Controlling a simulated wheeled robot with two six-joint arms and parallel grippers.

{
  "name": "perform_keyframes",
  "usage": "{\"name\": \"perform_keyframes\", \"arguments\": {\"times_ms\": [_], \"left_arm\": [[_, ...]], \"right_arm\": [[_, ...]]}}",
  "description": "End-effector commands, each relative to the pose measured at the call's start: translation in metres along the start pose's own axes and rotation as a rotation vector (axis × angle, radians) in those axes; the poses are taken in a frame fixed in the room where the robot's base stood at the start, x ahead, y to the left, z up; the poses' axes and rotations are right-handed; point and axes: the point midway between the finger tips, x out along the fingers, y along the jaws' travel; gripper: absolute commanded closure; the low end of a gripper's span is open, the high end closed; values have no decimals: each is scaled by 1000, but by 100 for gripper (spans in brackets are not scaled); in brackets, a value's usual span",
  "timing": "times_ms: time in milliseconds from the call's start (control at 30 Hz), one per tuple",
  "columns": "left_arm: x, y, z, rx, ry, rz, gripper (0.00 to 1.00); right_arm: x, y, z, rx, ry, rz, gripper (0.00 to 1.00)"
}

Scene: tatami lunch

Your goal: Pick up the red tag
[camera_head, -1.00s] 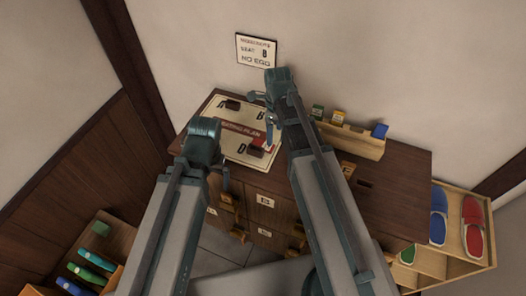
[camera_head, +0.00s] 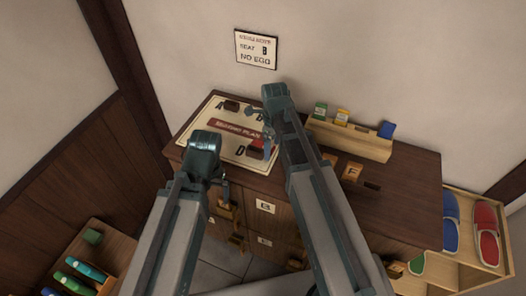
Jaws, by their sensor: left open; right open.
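The red tag (camera_head: 255,145) appears as a small red piece with a dark part by the letter D on the seating plan board (camera_head: 215,145), on top of the wooden cabinet. My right gripper (camera_head: 259,127) is open over the right side of the board. One of its fingers shows just beside the red tag and partly covers that area; I cannot tell whether they touch. My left gripper (camera_head: 221,184) is open and empty in front of the cabinet's front edge, left of the tag.
A wooden rack (camera_head: 350,142) holds green, yellow and blue tags behind my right arm. A wall note (camera_head: 256,49) reads NO EGG. The cabinet (camera_head: 400,200) has wooden latches on its front. Slippers sit in a shelf (camera_head: 455,200) at right; a box (camera_head: 93,237) stands lower left.

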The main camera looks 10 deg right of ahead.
Motion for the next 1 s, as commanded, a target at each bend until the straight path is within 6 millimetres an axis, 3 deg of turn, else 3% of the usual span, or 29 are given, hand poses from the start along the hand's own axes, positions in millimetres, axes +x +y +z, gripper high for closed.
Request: {"name": "perform_keyframes", "arguments": {"times_ms": [167,633,1000], "left_arm": [[-1,0,0,0,0,0,0],[-1,0,0,0,0,0,0],[-4,0,0,0,0,0,0]], "right_arm": [[-1,0,0,0,0,0,15],[-1,0,0,0,0,0,100],[-4,-1,-1,0,0,0,100]]}}
